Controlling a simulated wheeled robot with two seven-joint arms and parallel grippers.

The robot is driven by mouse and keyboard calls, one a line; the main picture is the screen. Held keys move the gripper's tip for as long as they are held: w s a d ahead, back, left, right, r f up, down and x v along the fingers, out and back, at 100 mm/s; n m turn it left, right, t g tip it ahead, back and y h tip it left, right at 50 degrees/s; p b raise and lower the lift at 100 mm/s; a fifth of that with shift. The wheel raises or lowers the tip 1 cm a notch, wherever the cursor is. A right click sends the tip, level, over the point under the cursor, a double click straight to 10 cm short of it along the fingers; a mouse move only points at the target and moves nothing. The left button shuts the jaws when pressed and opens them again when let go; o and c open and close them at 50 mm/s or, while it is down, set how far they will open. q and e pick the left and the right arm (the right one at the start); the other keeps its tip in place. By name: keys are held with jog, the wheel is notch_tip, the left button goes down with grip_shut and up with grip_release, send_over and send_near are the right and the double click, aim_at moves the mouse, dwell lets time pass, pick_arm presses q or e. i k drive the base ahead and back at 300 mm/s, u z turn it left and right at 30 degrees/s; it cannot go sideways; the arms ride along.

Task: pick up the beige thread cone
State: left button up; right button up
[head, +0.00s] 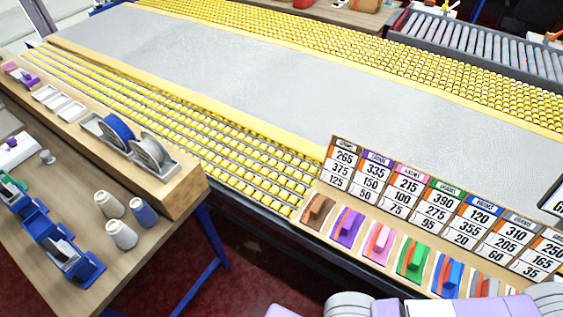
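Three thread cones stand upright close together on the wooden table at the lower left. Two are pale: a grey-beige cone (108,204) at the back and a lighter off-white or beige cone (121,235) at the front. Their shades are close, so I cannot tell for sure which is the beige one. A blue-grey cone (143,212) stands to their right. Nothing touches the cones from above. Neither gripper's fingers show; only pale purple and white parts of my own body appear at the bottom right edge.
Blue tape dispensers (72,262) stand left of the cones on the table (150,250). A wooden ledge (185,190) with spools rises behind them. A yellow roller conveyor (250,165) lies beyond. A board of coloured samples and number cards (322,188) stands at the right.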

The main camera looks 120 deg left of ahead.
aim_at(111, 206)
jog(key=u, duration=5.45)
